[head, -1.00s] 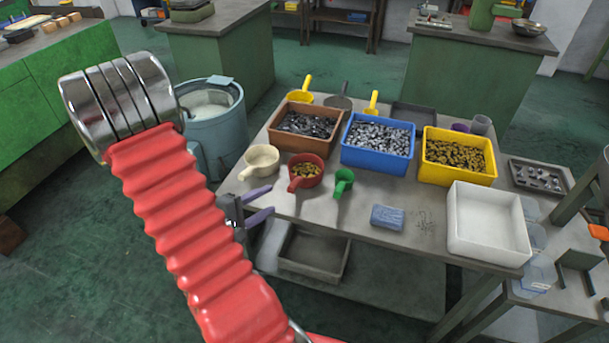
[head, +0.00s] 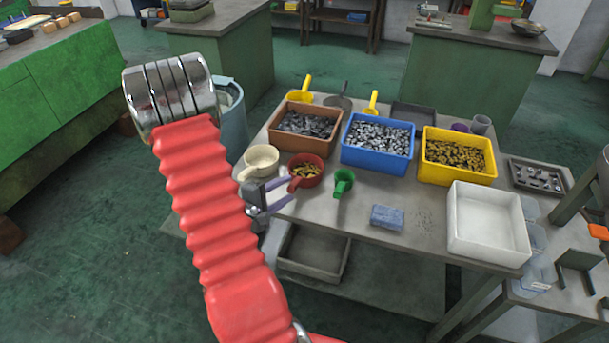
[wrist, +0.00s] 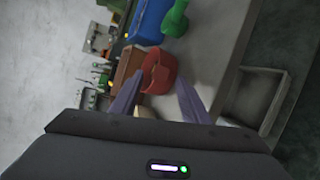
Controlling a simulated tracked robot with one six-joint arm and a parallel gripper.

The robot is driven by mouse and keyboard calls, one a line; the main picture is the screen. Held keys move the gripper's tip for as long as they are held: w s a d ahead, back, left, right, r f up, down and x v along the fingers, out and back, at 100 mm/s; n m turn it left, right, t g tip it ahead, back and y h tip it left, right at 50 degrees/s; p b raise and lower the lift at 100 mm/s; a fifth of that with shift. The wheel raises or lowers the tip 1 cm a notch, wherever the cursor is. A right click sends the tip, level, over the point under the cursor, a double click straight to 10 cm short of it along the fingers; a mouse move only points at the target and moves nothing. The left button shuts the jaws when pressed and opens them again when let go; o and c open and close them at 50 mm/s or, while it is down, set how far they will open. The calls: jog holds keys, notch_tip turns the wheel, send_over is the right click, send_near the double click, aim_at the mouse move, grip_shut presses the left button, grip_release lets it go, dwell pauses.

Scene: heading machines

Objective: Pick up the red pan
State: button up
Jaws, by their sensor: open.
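The red pan (head: 313,174) stands upright on the table, with brass-coloured small parts inside and its handle toward the front left. My gripper (head: 289,191) is at the table's front left, its two purple fingers open and pointing at the pan. The fingertips are close to the pan's handle; I cannot tell whether they touch it. In the wrist view the red pan (wrist: 158,72) lies just beyond and between the open fingers (wrist: 158,95).
A cream pan (head: 262,158) stands left of the red pan and a green scoop (head: 343,181) right of it. Brown (head: 294,141), blue (head: 377,164) and yellow (head: 455,178) bins stand behind. A blue block (head: 387,217) and white tray (head: 488,256) are to the right.

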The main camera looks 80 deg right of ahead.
aim_at(295, 185)
jog(key=shift+d, duration=0.1)
jog(key=shift+x, duration=2.5)
jog(key=shift+s, duration=0.15)
grip_shut()
